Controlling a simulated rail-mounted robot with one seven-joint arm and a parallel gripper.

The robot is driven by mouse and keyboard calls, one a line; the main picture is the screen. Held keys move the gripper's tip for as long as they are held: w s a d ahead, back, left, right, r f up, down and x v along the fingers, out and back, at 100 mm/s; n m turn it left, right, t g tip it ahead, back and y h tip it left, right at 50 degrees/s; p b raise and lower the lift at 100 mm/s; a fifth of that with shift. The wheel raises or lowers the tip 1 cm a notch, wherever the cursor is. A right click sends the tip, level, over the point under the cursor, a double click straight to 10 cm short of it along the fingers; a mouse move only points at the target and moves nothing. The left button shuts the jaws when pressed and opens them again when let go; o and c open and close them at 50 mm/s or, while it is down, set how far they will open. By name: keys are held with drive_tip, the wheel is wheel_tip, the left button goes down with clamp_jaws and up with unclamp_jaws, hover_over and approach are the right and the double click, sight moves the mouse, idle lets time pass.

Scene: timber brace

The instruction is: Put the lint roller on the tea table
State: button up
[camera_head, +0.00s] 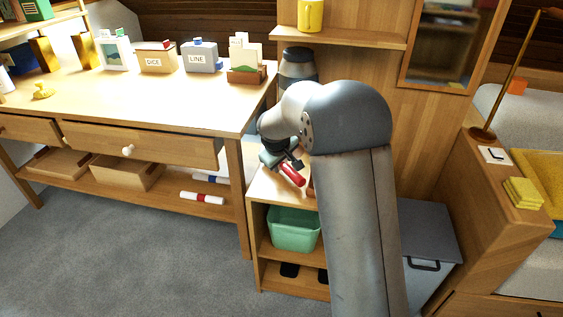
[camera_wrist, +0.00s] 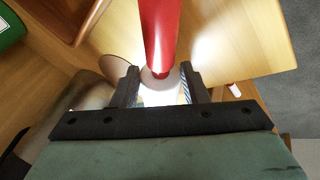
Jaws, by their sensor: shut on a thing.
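My gripper (camera_head: 284,160) hangs over the top of a small wooden shelf unit (camera_head: 265,187), beside the tall wooden cabinet. It is shut on the lint roller (camera_head: 292,174), whose red handle sticks out below the fingers. In the wrist view, the lint roller's red handle (camera_wrist: 159,35) points away from my gripper (camera_wrist: 160,84), and a white part sits between the two dark fingers. Whether the lint roller touches the wood below, I cannot tell. No piece of furniture is clearly marked as the tea table.
A long wooden desk (camera_head: 150,108) with labelled boxes stands at left. Its lower shelf holds a red-and-white roll (camera_head: 202,198) and wooden trays. A green bin (camera_head: 294,229) sits inside the small shelf unit. A dark jar (camera_head: 298,65) stands behind my arm. Grey floor is open at front left.

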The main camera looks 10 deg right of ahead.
drive_tip(key=shift+f+b, duration=0.3)
drive_tip(key=shift+f, duration=0.25)
drive_tip(key=o, duration=0.9)
drive_tip(key=shift+o, duration=0.2)
drive_tip(key=w+p+v, duration=0.1)
drive_tip(key=p+v, duration=0.2)
drive_tip(key=v, duration=0.9)
drive_tip(key=s+d+f+m+g+y, duration=0.1)
drive_tip(key=s+f+m+g, duration=0.1)
drive_tip(key=s, duration=1.6)
drive_tip(key=s+d+f+m+g+y, duration=0.1)
drive_tip(key=s+f+m+g, duration=0.1)
drive_tip(key=s, duration=1.6)
drive_tip(key=shift+d+f+m+g, duration=0.2)
drive_tip(key=shift+f+m+g, duration=0.15)
drive_tip(key=shift+m+g, duration=0.6)
